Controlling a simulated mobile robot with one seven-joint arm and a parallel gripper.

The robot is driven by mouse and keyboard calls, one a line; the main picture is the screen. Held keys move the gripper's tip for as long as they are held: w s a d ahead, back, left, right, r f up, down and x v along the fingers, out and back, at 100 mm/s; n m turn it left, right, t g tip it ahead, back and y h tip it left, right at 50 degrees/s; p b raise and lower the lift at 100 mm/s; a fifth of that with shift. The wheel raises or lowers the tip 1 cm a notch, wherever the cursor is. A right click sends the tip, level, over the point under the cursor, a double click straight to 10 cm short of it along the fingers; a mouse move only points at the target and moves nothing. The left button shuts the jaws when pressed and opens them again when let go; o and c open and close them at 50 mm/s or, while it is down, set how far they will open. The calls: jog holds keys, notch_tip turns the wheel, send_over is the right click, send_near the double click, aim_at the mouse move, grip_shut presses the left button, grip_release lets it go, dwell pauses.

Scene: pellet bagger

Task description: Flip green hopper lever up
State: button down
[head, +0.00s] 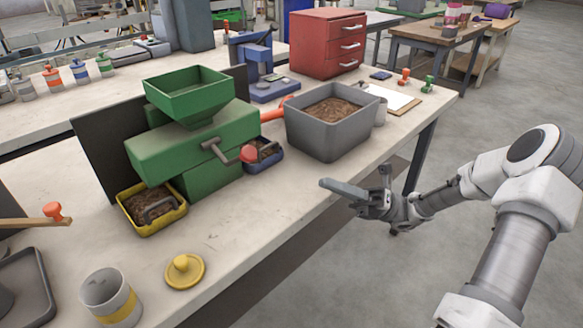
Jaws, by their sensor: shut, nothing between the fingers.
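The green hopper machine (193,140) stands on the near workbench, with an open green funnel (187,91) on top. Its lever is a grey rod with a red knob (248,153) on the front right side. The lever slopes down to the right, with the knob end lower than the pivot. My gripper (322,183) is shut and empty, beside the bench's front edge. It points left toward the machine and is apart from the lever, to the right of and nearer than the knob.
A grey bin of brown pellets (331,116) stands right of the machine. A small blue tray (264,160) lies close below the knob. A yellow tray (178,216) sits at the machine's left front. A cup (110,298) and yellow lid (185,271) stand nearer. Bare bench lies before the machine.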

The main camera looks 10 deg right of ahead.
jog(key=b+x, duration=0.4)
jog(key=x, duration=0.9)
jog(key=shift+a+r, duration=0.15)
jog(key=shift+a, duration=0.15)
jog(key=shift+r+p, duration=0.15)
jog(key=shift+p, duration=0.2)
notch_tip(320, 180, up, 9)
jog(key=m+t+h+p, duration=0.5)
jog(key=m+p, duration=0.4)
jog(key=p, duration=2.5)
send_over(257, 155)
jog(key=w, duration=0.4)
jog(key=g+h, duration=0.1)
jog(key=shift+w+r, duration=0.1)
jog(key=shift+w, duration=0.05)
